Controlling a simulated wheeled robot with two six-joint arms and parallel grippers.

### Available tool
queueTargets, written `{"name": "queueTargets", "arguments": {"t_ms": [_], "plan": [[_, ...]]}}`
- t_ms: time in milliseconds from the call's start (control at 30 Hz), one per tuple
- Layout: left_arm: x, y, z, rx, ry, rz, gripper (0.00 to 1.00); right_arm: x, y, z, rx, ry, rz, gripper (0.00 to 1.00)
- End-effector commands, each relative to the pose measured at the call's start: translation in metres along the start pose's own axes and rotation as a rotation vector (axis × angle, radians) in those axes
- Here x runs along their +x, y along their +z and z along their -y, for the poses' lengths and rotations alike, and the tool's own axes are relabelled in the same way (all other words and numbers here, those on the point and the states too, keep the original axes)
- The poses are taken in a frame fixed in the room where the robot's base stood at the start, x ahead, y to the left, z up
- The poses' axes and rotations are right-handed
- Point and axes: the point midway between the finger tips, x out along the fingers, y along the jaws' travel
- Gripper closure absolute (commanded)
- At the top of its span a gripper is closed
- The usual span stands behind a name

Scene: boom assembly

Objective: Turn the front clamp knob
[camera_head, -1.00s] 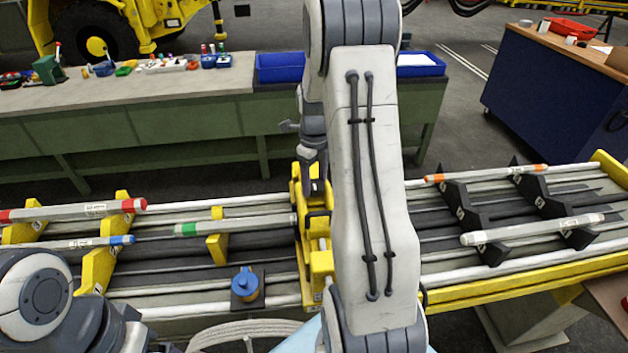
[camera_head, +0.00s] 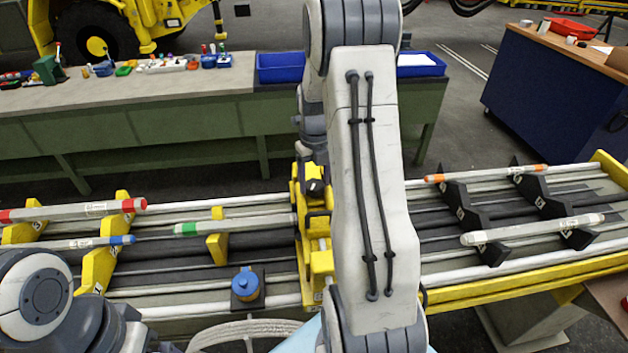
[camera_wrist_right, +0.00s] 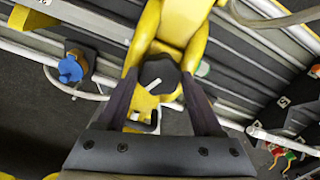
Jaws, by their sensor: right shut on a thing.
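The front clamp knob (camera_wrist_right: 158,72) is black with a white line on top, which runs diagonally in the right wrist view. It sits on the yellow clamp (camera_wrist_right: 178,18), which also shows in the head view (camera_head: 321,262) at the middle of the rack. My right gripper (camera_wrist_right: 159,80) is shut on the knob, with one dark finger on each side. In the head view my right arm covers part of the clamp, and the fingers are hard to make out. Only a link of my left arm shows at the lower left; its gripper is out of view.
A blue-capped part (camera_head: 246,285) stands left of the clamp. A green-banded tube (camera_head: 236,225) ends close to the clamp's left side. Black notched supports (camera_head: 472,222) carry tubes at the right. A workbench (camera_head: 130,100) with blue bins stands behind, across a floor gap.

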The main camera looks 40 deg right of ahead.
Motion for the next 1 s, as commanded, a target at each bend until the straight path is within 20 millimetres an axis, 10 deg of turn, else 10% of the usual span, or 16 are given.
{"name": "queueTargets", "arguments": {"t_ms": [233,267,333,733,1000], "plan": [[0.000,0.000,0.000,0.000,0.000,0.000,0.00,-0.003,0.005,0.000,0.000,-0.002,0.017,0.88],[0.000,0.000,0.000,0.000,0.000,0.000,0.00,-0.003,0.005,0.000,0.000,-0.002,0.017,0.24],[0.000,0.000,0.000,0.000,0.000,0.000,0.00,-0.002,0.004,0.000,-0.001,-0.002,0.014,0.02],[0.003,0.000,0.000,0.000,0.000,0.000,0.00,-0.006,0.002,0.001,0.000,-0.002,0.007,0.02],[0.017,0.001,0.001,-0.003,0.000,0.000,0.00,-0.054,0.003,0.001,-0.001,-0.003,0.013,0.02]]}}
